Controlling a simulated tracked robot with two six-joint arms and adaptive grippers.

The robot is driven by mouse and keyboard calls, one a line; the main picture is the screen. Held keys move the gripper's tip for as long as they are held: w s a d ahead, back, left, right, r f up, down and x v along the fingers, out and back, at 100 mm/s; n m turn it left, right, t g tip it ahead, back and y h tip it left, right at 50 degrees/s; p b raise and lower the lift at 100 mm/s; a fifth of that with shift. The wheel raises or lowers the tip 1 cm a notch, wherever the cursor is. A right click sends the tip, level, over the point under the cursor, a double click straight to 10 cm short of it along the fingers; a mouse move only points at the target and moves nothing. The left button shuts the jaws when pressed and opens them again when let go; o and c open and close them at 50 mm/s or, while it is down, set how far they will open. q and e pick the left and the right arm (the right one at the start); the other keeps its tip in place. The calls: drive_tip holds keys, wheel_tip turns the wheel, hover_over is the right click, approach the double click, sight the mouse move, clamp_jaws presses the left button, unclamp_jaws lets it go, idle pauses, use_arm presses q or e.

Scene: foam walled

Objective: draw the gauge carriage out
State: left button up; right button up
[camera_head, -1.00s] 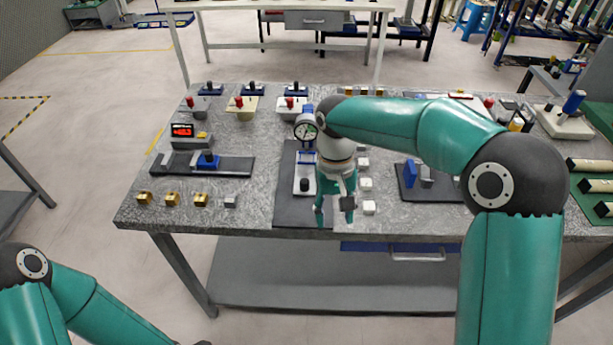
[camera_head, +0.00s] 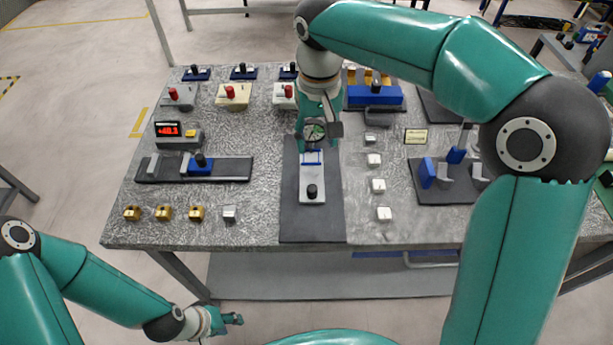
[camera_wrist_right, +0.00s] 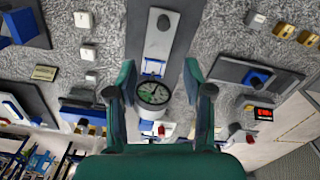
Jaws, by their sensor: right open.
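The gauge carriage (camera_head: 313,170) is a light grey block with a black knob at its front end and a blue part behind the knob. It sits on a dark mat (camera_head: 312,220) in the middle of the bench. A round dial gauge (camera_head: 314,133) stands at its rear; it also shows in the right wrist view (camera_wrist_right: 153,93). My right gripper (camera_wrist_right: 161,95) is open, its fingers on either side of the dial, with gaps visible there. In the head view my right gripper (camera_head: 318,130) partly hides the gauge. My left gripper (camera_head: 230,320) is low in front of the bench, away from the carriage.
Several small white blocks (camera_head: 378,185) stand right of the mat. A red-lit display box (camera_head: 178,135) and a dark rail fixture (camera_head: 193,169) are at left, with brass blocks (camera_head: 164,212) in front. A blue box (camera_head: 375,95) and another fixture (camera_head: 450,180) are at right.

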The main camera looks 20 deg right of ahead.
sight(312, 187)
drive_tip(key=f, duration=1.1)
drive_tip(key=f+p, duration=0.1)
drive_tip(key=f, duration=0.4)
drive_tip(key=shift+a+f, duration=0.2)
drive_tip(key=shift+a, duration=0.1)
drive_tip(key=shift+c, duration=0.2)
drive_tip(key=shift+w, duration=0.1)
clamp_jaws()
